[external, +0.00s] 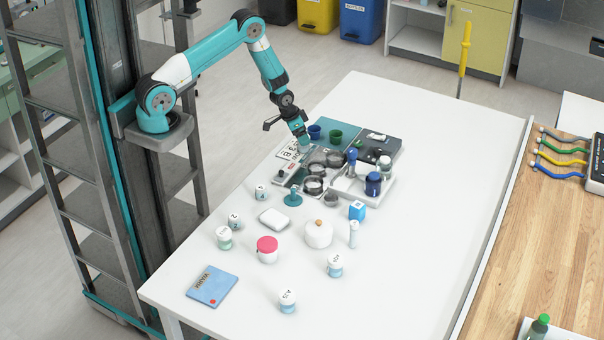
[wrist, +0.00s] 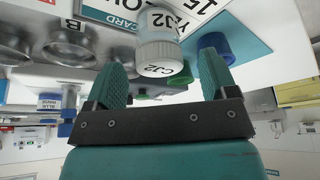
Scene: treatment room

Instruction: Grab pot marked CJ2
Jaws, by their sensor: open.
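The pot marked CJ2 (wrist: 160,52) is a small pale pot with a white lid, labelled CJ2 on its side and top. In the wrist view it is at the upper middle, in line with the gap between my fingers. My gripper (wrist: 163,80) is open and empty. One finger is on each side of the gap; I cannot tell how far the pot is from them. In the external view my gripper (external: 303,141) points down over the far-left end of the table, by the trays. I cannot make out the CJ2 pot there.
A blue cup (external: 314,132) and a green cup (external: 335,136) stand close to my gripper. Grey round dishes (external: 315,186) and a white tray (external: 385,192) lie nearby. The table's right side is clear.

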